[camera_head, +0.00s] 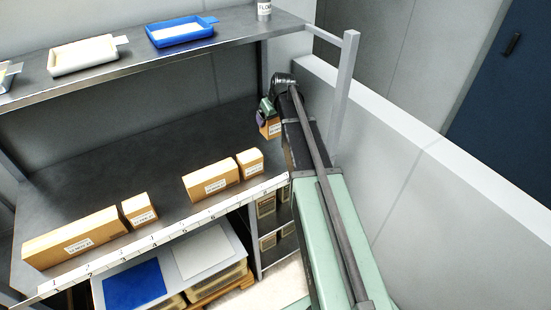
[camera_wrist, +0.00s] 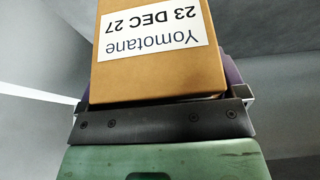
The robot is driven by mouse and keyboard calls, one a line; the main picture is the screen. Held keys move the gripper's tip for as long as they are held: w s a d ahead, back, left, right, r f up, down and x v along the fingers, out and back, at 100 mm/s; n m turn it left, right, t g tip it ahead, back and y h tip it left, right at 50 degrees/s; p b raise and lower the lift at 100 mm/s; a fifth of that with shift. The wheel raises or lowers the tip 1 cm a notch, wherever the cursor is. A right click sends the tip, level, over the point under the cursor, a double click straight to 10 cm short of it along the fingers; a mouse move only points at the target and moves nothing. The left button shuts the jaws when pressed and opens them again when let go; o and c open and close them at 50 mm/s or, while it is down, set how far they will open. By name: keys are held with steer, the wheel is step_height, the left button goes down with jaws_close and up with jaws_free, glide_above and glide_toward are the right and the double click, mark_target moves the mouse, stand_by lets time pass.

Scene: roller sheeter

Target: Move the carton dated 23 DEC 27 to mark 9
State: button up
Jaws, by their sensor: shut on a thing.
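The carton dated 23 DEC 27 (camera_wrist: 155,75) fills the middle of the wrist view. Its white label reads "Yomotane 23 DEC 27" and appears upside down. My gripper (camera_wrist: 160,112) is shut on this carton. In the head view my gripper (camera_head: 268,114) is at the right end of the dark shelf, and the small brown carton (camera_head: 270,128) shows under it, partly hidden by the arm. I cannot tell whether the carton touches the shelf. The numbered mark strip (camera_head: 160,243) runs along the shelf's front edge; my arm hides or crowds its right end, and mark 9 is not readable.
On the dark shelf (camera_head: 150,165), a long carton (camera_head: 75,240) and a small carton (camera_head: 139,210) stand at left. Another long carton (camera_head: 211,181) and small carton (camera_head: 250,162) stand nearer the right. An upper shelf (camera_head: 125,60) holds trays. A grey post and wall are close on the right.

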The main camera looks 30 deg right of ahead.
step_height(320, 180, down, 16)
steer(key=b, duration=1.3)
steer(key=shift+d, duration=0.1)
steer(key=shift+r, duration=0.35)
steer(key=shift+f, duration=0.25)
steer(key=o, duration=0.7)
steer(key=shift+r, duration=0.1)
